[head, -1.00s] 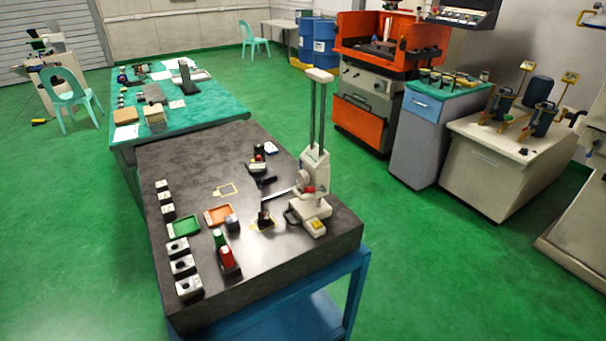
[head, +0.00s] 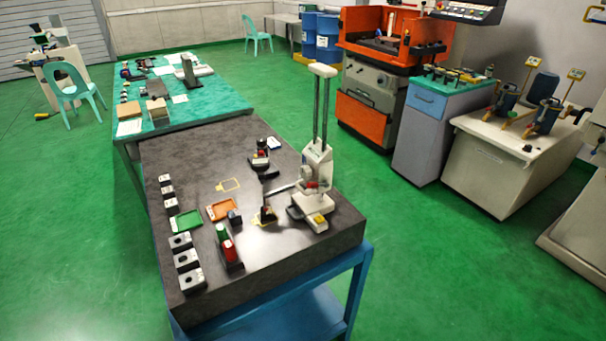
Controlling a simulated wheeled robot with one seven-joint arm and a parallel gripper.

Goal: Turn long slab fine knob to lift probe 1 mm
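A white height gauge (head: 318,160) with two upright columns stands on the right part of the dark granite slab (head: 215,160). A thin probe arm (head: 281,189) reaches left from its carriage. A small red part (head: 312,184), perhaps a knob, shows low on the gauge; I cannot tell whether it is the fine knob. A small dark block (head: 267,212) stands near the probe's left end; I cannot tell whether they touch. My gripper is not in view.
Green (head: 186,221) and orange (head: 222,210) trays, several grey blocks (head: 186,261) and red and green cylinders (head: 229,250) lie on the slab. A blue stand (head: 355,285) carries it. Green floor is open in front and right.

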